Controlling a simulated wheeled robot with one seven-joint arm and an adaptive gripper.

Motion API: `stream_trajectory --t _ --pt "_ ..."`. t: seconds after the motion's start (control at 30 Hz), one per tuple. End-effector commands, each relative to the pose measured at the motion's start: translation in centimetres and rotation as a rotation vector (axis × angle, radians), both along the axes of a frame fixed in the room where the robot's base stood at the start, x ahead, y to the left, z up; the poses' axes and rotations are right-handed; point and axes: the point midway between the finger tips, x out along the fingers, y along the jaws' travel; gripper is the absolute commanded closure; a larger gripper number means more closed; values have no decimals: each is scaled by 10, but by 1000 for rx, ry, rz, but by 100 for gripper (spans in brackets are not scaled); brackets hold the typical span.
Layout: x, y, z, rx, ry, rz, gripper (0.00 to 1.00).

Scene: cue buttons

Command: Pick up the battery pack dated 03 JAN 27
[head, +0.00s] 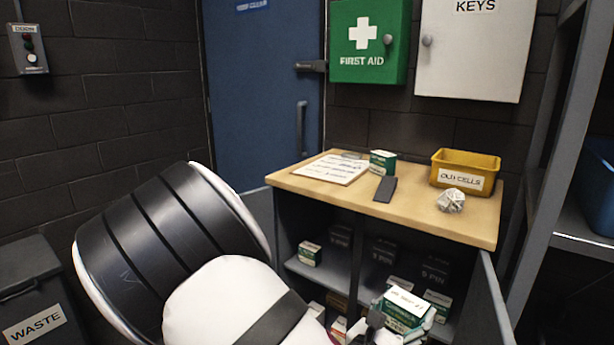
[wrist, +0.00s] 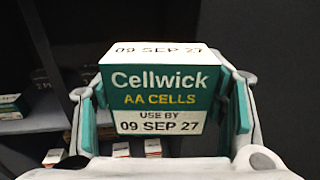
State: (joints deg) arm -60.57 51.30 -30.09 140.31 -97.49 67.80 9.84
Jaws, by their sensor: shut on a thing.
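My gripper (wrist: 163,112) is shut on a green and white Cellwick AA battery pack (wrist: 155,88). The held pack reads 09 SEP 27 on its top and front, not 03 JAN 27. In the head view the held pack (head: 405,308) is tilted, at the front of the cabinet's right side. Another pack (head: 310,253) stands on the left shelf, one (head: 437,303) on the right behind the held pack, and one (head: 383,160) on the worktop. Their dates are too small to read. Several low packs are partly hidden by my arm.
The open cabinet (head: 282,181) has a wooden top with a paper sheet (head: 332,168), a dark flat object (head: 385,189), a yellow OLD CELLS bin (head: 464,160) and a pale crumpled object (head: 451,200). Its right door (head: 493,300) stands open. A WASTE bin (head: 35,300) is at left.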

Motion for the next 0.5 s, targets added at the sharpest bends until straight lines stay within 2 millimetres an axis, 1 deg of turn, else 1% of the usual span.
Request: stream_trajectory --t 0.03,0.27,0.5 --pt "-1 -1 15 -3 0 11 70" --pt "2 -1 47 -3 1 77 70" --pt "1 0 77 -3 0 145 70"
